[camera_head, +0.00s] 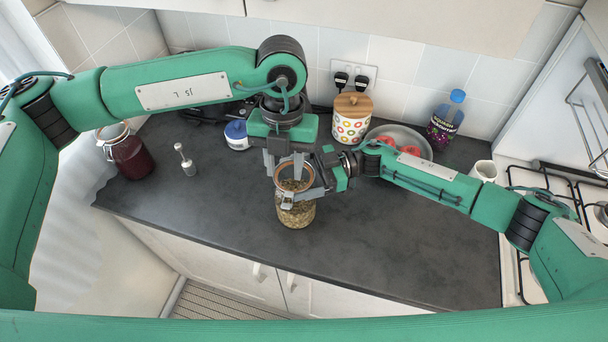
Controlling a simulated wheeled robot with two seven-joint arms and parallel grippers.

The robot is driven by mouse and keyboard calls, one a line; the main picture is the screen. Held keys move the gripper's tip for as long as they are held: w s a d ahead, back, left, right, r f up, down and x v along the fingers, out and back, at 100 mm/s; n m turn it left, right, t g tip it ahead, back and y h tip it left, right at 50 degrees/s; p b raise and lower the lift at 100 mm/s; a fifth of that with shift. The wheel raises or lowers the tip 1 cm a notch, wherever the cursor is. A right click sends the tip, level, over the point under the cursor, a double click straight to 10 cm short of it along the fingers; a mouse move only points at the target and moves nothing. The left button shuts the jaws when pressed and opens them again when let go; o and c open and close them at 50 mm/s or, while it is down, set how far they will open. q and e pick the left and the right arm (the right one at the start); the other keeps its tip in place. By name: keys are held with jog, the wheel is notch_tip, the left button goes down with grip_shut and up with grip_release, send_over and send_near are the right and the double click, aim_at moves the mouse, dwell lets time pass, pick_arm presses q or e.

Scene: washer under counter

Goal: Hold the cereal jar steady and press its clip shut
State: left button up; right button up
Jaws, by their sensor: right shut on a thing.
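The cereal jar (296,214) is glass with an orange-brown ring near its top and grainy contents. It stands upright on the dark counter near the front edge. My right gripper (299,194) reaches in from the right and is shut on the jar's upper body. My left gripper (283,167) points down from above, its two fingers apart, at the jar's top. Whether it touches the jar I cannot tell. The clip and most of the lid are hidden or too small to make out.
A dark red jar (131,156) and a small white-handled item (186,160) stand at left. The front right counter is clear.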

pick_arm(q)
jog(key=c, duration=0.5)
jog(key=shift+s+d+f, duration=0.1)
jog(key=shift+s+f, duration=0.05)
grip_shut()
jog(key=w+a+f+n+g+h, duration=0.1)
jog(key=a+f+n+h, duration=0.2)
jog(key=a+n+h, duration=0.9)
jog(key=shift+w+n+h, duration=0.4)
jog(key=shift+n+h, duration=1.2)
jog(key=shift+n, duration=2.1)
jog(key=shift+a, duration=0.1)
